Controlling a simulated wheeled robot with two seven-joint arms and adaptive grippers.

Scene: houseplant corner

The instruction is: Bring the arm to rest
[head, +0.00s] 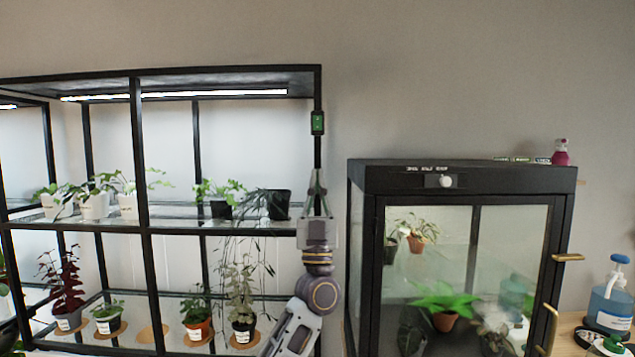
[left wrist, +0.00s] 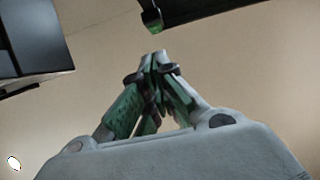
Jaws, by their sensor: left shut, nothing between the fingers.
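My left gripper (head: 317,178) is raised upright in front of the right post of the plant shelf, its fingers pointing up. In the left wrist view the green-padded fingers (left wrist: 155,70) meet at their tips, shut with nothing between them. A small green switch box (head: 317,123) is on the shelf's post just above the fingertips; a green and black piece that looks like it shows in the left wrist view (left wrist: 152,18). The gripper appears apart from it. My right gripper is not in view.
The black shelf (head: 138,160) with several potted plants stands left. A dark glass cabinet (head: 460,180) with a white knob (head: 446,182) and brass handles stands right, close to my arm. The wall above is clear.

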